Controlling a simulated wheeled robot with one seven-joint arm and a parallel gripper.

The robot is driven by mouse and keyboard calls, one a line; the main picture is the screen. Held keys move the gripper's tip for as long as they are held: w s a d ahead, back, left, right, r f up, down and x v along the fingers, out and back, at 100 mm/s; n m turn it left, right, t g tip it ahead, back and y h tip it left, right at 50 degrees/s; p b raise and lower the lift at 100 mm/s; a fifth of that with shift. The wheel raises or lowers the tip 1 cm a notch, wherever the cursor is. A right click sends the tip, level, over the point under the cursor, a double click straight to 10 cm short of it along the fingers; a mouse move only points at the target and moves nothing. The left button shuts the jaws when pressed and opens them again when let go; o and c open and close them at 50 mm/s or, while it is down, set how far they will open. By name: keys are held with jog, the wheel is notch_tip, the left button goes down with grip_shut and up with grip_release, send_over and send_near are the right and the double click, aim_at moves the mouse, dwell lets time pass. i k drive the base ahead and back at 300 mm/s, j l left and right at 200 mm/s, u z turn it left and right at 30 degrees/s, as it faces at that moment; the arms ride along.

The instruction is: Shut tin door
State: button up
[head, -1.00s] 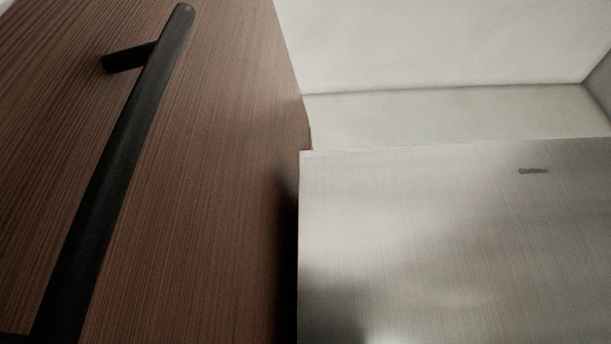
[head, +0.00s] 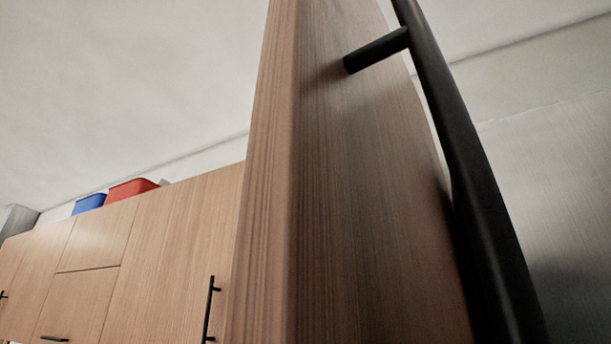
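A brown wood-grain door (head: 360,210) stands very close in the head view, seen nearly edge-on, with its lighter edge (head: 268,220) facing me. A long black bar handle (head: 462,160) is fixed to its right-hand face by a post (head: 376,50). The door stands open, out from the cabinet front behind it. No tin shows in this view. My gripper is not in view, so its place relative to the door cannot be seen.
Behind on the left is a row of wooden cabinets (head: 165,260) with black handles (head: 209,310). A blue bin (head: 89,204) and a red bin (head: 132,188) sit on top. A grey metallic panel (head: 555,190) is at the right, behind the door handle.

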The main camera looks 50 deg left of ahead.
aim_at(348, 232)
jog(key=i+l+u, duration=0.1)
jog(key=u, duration=0.35)
jog(key=l+u, duration=0.25)
jog(key=u, duration=0.2)
jog(key=i+l+u, duration=0.1)
jog(key=u, duration=0.35)
jog(key=l+u, duration=0.3)
jog(key=u, duration=0.2)
